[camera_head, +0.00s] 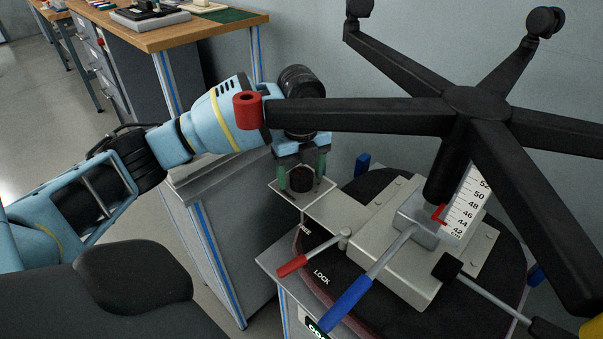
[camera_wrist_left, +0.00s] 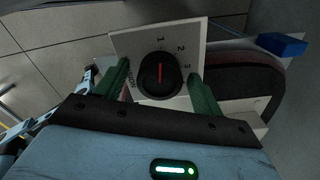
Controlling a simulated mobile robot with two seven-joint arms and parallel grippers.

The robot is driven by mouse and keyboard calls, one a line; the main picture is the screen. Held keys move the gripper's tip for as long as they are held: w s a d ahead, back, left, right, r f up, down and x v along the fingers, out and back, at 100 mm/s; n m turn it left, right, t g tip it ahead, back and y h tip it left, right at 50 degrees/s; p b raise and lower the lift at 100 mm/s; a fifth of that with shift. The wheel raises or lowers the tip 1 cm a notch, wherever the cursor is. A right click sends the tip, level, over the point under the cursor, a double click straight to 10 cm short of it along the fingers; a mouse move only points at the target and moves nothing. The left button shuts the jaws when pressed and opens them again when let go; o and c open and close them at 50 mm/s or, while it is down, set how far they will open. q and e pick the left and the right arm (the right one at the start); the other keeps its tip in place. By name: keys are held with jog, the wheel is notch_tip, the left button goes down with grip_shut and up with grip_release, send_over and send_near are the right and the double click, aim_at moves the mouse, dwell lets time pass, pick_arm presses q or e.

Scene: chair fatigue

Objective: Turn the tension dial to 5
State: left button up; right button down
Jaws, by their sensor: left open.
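The tension dial (camera_head: 302,179) is a round black knob on a pale plate (camera_head: 318,207) beside the chair mechanism. In the left wrist view the dial (camera_wrist_left: 160,76) has a red line running up and down the picture, with the 1 above it. The 2 and 3 follow to the right; the other marks are hidden or unreadable. My left gripper (camera_head: 302,168) is open above the plate, its green fingers on either side of the dial. In the wrist view small gaps seem to show between fingers and knob; I cannot tell about contact. My right gripper is not in view.
The chair base (camera_head: 475,105) spreads black legs above the mechanism, one close to my left wrist. A red-tipped lever (camera_head: 292,266), a blue-tipped lever (camera_head: 347,305) and a scale (camera_head: 464,208) sit nearby. A wooden bench (camera_head: 190,32) stands at back left.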

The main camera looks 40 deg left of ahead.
pick_arm(q)
jog(key=shift+f, duration=0.1)
jog(key=c, duration=1)
